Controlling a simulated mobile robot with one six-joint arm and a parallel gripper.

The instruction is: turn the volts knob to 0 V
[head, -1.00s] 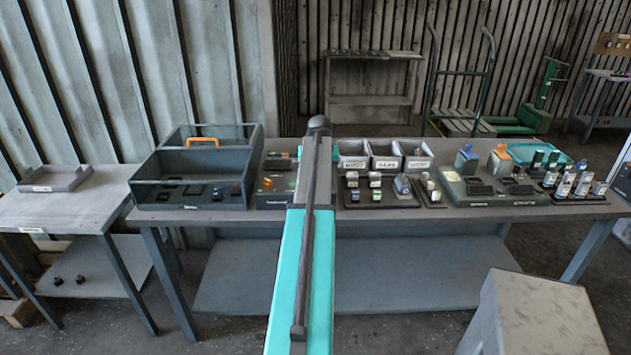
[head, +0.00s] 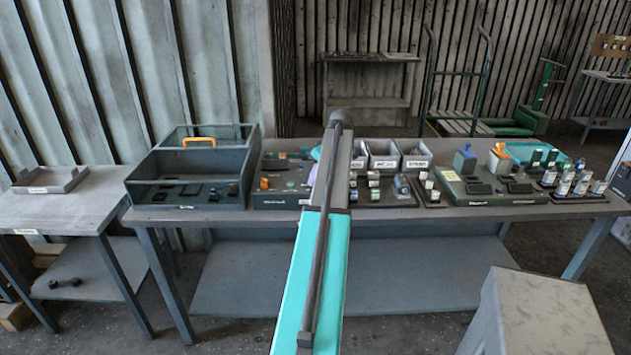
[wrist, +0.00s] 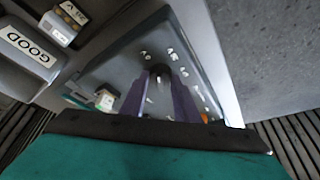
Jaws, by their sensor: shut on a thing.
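In the wrist view, my gripper (wrist: 160,82) has its two purple-grey fingers closed on a small dark knob (wrist: 160,69) on a dark grey panel (wrist: 118,72). Pale scale marks surround the knob, including what looks like a 10. The marks are too blurred to read its setting or to confirm that it is the volts knob. In the head view, the low dark panel (head: 280,201) lies on the bench, with small orange and green parts on top. My arm crosses in front of it and hides its right side and most of the gripper.
A dark divided tray (head: 145,170) with an orange handle stands left of the panel. Grey bins (head: 417,162) and a second dark unit (head: 490,199) are to the right. A label reading GOOD (wrist: 32,45) shows at upper left in the wrist view.

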